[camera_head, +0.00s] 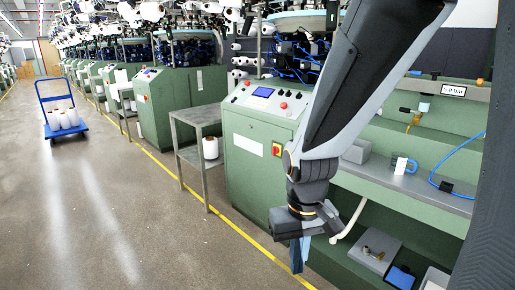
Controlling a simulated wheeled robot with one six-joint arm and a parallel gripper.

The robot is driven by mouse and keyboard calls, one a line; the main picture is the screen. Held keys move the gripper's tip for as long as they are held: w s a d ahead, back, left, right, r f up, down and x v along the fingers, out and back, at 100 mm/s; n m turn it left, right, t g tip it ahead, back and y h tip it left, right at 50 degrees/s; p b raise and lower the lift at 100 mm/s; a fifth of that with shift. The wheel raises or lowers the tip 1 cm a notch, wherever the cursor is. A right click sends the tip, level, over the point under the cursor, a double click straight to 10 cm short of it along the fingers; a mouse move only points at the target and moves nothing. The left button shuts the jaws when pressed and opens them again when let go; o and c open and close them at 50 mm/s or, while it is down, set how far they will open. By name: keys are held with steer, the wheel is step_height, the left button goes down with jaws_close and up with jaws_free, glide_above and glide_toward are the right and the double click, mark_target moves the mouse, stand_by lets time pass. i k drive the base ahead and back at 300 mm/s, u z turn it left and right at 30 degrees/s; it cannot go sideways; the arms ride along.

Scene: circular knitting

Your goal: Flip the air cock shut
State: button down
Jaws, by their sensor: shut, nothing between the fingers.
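My gripper (297,257) hangs pointing down at lower centre, in front of the green machine. Its blue fingers are shut and empty. It is well to the left of and lower than the air cock, apart from it.
A grey shelf (440,190) below the cock carries a blue hose (462,148), a white-and-dark small item (400,164) and a grey box (357,151). A lower shelf holds a grey tray (367,262) and a blue-screened device (400,277). A blue cart (66,129) stands left; the aisle is clear.

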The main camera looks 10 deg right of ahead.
mark_target(413, 72)
steer(key=z, duration=0.95)
steer(key=i, duration=1)
steer(key=z, duration=0.85)
